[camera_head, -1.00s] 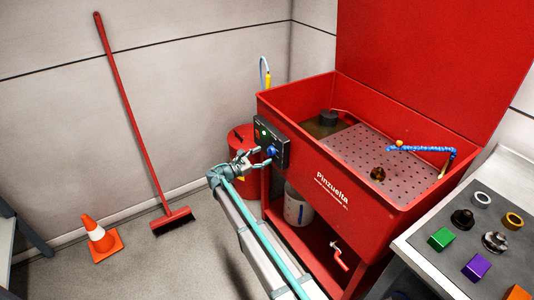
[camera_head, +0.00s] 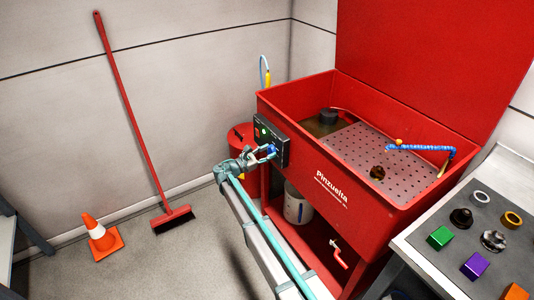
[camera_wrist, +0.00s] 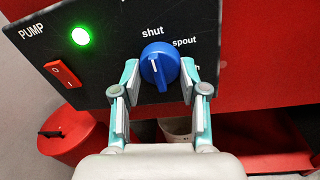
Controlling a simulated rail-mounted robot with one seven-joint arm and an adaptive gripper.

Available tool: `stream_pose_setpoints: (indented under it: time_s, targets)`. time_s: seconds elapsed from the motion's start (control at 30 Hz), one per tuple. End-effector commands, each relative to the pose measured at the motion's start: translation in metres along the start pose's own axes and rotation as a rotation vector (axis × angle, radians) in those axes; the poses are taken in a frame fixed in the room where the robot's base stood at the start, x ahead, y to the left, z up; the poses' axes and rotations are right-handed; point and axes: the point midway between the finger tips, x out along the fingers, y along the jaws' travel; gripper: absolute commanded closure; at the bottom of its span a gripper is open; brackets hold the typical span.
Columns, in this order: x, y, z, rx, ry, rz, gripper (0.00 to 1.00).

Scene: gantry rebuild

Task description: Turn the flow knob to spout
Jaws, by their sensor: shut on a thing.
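The blue flow knob (camera_wrist: 160,62) sits on the black control panel (camera_wrist: 110,60) in the wrist view. "Shut" is printed above it and "spout" at its upper right; a third label to the right is mostly hidden by a finger. A short white mark shows on the knob's face, but I cannot tell surely which label the knob points at. My gripper (camera_wrist: 160,76) has one finger on each side of the knob and is shut on it. In the head view my gripper (camera_head: 264,154) reaches the knob (camera_head: 272,149) on the front of the red washer (camera_head: 350,205).
A lit green lamp (camera_wrist: 79,36) and a red pump switch (camera_wrist: 63,74) are left of the knob. A red bucket (camera_head: 240,136) stands beside the washer. A bench (camera_head: 420,245) with several parts is at right. A broom (camera_head: 135,125) and cone (camera_head: 101,237) stand at left.

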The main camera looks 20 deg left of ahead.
Motion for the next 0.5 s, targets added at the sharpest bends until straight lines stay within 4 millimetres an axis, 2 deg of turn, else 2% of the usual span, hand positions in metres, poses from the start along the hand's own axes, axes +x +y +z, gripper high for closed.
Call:
stream_pose_setpoints:
  time_s: [0.27, 0.5]
  targets:
    - [-0.0002, -0.0007, -0.0018, 0.034, -0.003, 0.000, 0.92]
    - [-0.0002, -0.0012, -0.0053, 0.155, -0.013, 0.002, 0.92]
